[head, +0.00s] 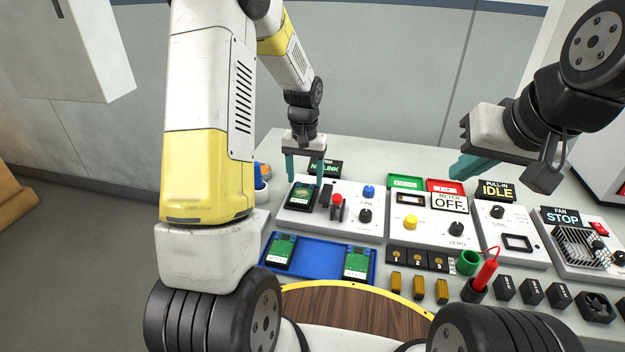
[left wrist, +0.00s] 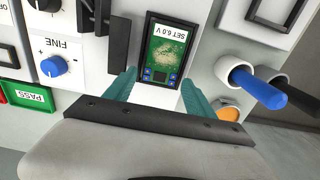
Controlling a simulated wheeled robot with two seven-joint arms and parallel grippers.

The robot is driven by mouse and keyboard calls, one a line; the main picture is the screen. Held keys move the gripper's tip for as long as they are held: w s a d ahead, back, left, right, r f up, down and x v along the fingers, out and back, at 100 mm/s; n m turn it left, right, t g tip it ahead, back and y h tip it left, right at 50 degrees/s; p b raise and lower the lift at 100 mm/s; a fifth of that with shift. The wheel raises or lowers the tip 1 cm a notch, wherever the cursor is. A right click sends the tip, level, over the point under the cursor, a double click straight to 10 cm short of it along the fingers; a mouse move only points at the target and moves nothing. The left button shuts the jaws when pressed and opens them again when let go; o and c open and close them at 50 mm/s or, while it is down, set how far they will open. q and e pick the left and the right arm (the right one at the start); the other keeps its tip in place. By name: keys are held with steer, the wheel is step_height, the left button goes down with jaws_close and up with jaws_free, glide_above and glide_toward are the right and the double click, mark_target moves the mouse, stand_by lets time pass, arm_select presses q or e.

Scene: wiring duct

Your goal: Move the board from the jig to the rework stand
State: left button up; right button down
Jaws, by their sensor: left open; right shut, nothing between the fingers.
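A green board (head: 301,193) sits in a dark jig recess on the white panel at the left, below a sign reading NO LINK. In the left wrist view the board (left wrist: 166,48) carries a label reading SET 6.0 V. My left gripper (head: 305,179) is open just over the jig; its teal fingers stand on either side of the near end of the board in the left wrist view (left wrist: 160,77), apart from it. My right gripper (head: 461,171) is shut and empty above the panels at the right. I cannot tell which item is the rework stand.
A blue tray (head: 318,262) with two green boards lies in front of the panel. Knobs and a red-topped switch (head: 337,200) stand right of the jig. A blue-handled tool (left wrist: 258,88) in a white holder is close beside the left gripper. A red probe (head: 487,270) stands upright.

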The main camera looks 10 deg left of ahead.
mark_target(305, 185)
arm_select(q)
steer(key=shift+f, duration=0.95)
stand_by(0.6)
steer(key=shift+c, duration=0.2)
steer(key=c, duration=1)
steer(key=shift+r, duration=2.1)
steer(key=shift+r, duration=1.45)
